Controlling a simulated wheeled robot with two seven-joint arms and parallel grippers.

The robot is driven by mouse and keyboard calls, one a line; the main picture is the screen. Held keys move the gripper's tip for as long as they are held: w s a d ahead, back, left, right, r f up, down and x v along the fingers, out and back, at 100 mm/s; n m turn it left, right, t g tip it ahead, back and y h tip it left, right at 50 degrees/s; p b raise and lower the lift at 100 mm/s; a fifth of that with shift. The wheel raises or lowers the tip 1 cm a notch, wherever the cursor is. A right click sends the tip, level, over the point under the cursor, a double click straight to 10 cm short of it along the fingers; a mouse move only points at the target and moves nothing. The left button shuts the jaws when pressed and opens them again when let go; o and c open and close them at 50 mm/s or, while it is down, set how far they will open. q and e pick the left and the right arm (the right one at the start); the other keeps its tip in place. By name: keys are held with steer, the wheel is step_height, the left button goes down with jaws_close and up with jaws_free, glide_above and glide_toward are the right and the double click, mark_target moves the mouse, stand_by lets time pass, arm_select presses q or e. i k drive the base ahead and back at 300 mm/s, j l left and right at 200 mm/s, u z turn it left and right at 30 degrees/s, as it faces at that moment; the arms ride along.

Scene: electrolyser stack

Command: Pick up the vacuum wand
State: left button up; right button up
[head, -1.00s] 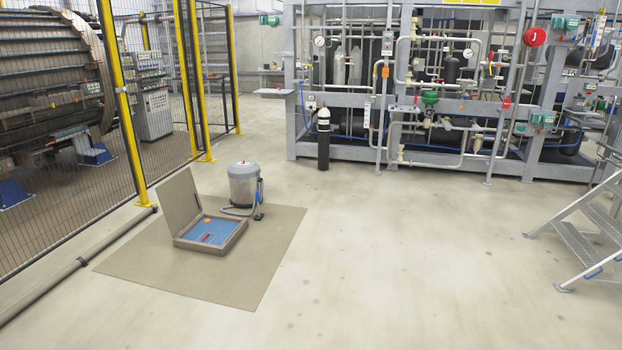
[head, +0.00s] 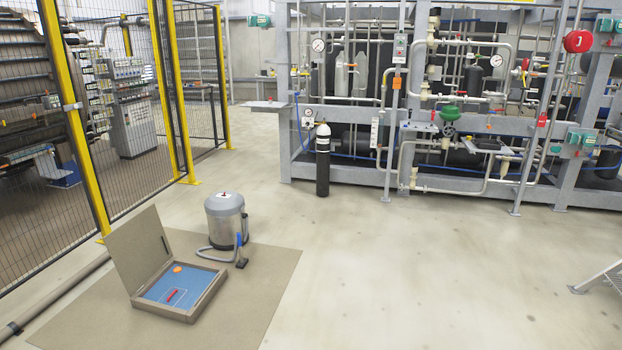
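Neither of my grippers is in view.
An open case (head: 178,312) with a blue inside, a red item and an orange item lies in front of the canister. A fence with yellow posts (head: 74,125) runs along the left. A black gas cylinder (head: 322,165) stands by the pipework rack. The floor (head: 400,270) to the right is clear.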

mark_target(242, 262)
steer(key=i+l+z, duration=0.1)
steer(key=i, duration=2.1)
